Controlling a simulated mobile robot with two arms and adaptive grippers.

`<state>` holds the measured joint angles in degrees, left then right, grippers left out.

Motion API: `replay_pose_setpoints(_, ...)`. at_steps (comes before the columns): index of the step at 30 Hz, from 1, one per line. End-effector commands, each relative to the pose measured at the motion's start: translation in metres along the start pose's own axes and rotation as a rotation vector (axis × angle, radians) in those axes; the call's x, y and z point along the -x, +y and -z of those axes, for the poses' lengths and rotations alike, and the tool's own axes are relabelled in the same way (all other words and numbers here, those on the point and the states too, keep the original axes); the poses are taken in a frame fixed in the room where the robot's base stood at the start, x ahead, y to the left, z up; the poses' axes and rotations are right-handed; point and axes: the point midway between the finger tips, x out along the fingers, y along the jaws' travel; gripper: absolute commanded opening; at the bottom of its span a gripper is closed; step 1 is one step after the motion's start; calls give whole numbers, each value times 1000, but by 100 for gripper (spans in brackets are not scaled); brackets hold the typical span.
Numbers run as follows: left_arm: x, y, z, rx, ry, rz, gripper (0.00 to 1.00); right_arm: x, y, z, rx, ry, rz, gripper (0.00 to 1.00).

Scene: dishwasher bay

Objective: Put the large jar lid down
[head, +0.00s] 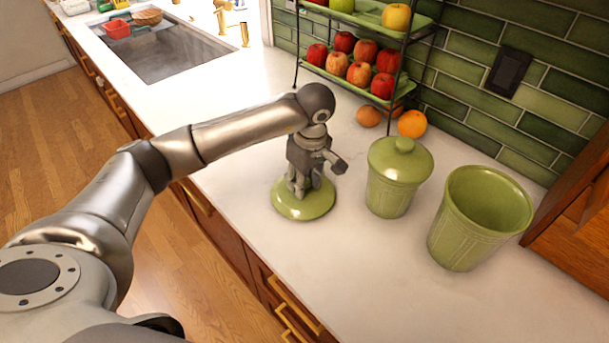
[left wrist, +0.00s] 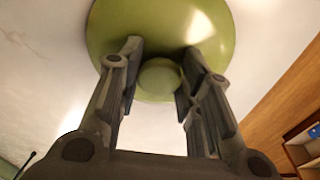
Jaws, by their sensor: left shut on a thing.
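The large jar lid (head: 303,207) is a round green disc with a knob, low over or on the white counter, left of the jars. My left gripper (head: 303,187) points down over it and is shut on its knob. In the left wrist view the lid (left wrist: 160,30) fills the top, with its knob (left wrist: 159,78) between the two fingers of the gripper (left wrist: 158,85). I cannot tell for sure whether the lid touches the counter. The large green jar (head: 462,240) stands open, without a lid, at the right. My right gripper is not in view.
A smaller green jar (head: 392,195) with its lid on stands between the large lid and the large jar. A fruit rack (head: 352,75) with apples stands behind, by the green tile wall. Counter (head: 350,262) in front of the jars is clear. A sink (head: 165,52) lies far left.

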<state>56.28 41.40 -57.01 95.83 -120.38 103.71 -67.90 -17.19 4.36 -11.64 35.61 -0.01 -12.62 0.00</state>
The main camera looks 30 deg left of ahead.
Motion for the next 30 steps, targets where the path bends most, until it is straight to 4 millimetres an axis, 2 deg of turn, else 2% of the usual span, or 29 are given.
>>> replay_pose_setpoints(11, -5, 0, -1, -1, 0, -2, 0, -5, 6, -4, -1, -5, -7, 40)
replay_pose_setpoints(12, -5, 0, -1, -1, 0, -2, 36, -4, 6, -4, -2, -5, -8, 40)
replay_pose_setpoints(17, -4, 0, -1, -1, 0, -1, 55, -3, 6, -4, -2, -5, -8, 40)
replay_pose_setpoints(29, 1, 0, 0, -1, -1, -1, 55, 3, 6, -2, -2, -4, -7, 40)
replay_pose_setpoints(30, 4, 1, -1, -1, 0, -4, 55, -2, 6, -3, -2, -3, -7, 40)
